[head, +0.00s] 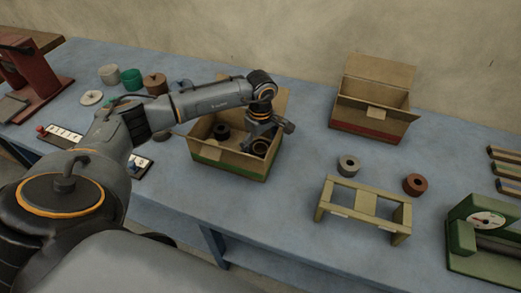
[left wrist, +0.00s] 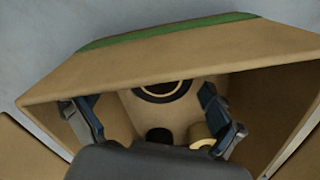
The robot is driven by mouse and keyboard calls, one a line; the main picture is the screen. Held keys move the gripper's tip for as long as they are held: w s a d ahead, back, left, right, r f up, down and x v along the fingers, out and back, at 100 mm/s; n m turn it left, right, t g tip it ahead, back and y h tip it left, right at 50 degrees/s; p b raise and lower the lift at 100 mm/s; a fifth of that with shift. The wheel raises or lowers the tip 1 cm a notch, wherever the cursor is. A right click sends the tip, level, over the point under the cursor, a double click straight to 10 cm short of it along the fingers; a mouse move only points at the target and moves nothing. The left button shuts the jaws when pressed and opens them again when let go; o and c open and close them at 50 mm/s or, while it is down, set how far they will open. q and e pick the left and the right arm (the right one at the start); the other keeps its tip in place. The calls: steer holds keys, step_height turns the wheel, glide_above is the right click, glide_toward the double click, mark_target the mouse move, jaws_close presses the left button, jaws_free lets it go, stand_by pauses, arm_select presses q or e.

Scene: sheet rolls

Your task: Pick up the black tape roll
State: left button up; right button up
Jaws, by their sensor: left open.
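An open cardboard box (head: 232,172) with a green band stands on the blue table. A black roll (head: 222,131) lies in its left part. A dark ring-shaped roll (head: 260,147) shows at the right, under my left gripper (head: 264,134); I cannot tell which is the tape roll. In the left wrist view the gripper (left wrist: 148,112) is open, its fingers apart at the box (left wrist: 170,48) opening. A dark ring (left wrist: 162,90), a dark round piece (left wrist: 158,135) and a tan one (left wrist: 200,134) show inside. Nothing is seen gripped. My right gripper is out of view.
A second open box (head: 368,122) with a red band stands at the back. A grey roll (head: 348,166), a brown roll (head: 415,184), a wooden stand (head: 361,207) and a green scale (head: 482,235) are to the right. Several rolls and a red press (head: 36,80) are at left.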

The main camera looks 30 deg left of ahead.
arm_select(q)
steer(key=c, duration=1.3)
steer(key=shift+o, duration=0.2)
steer(key=shift+r, duration=0.1)
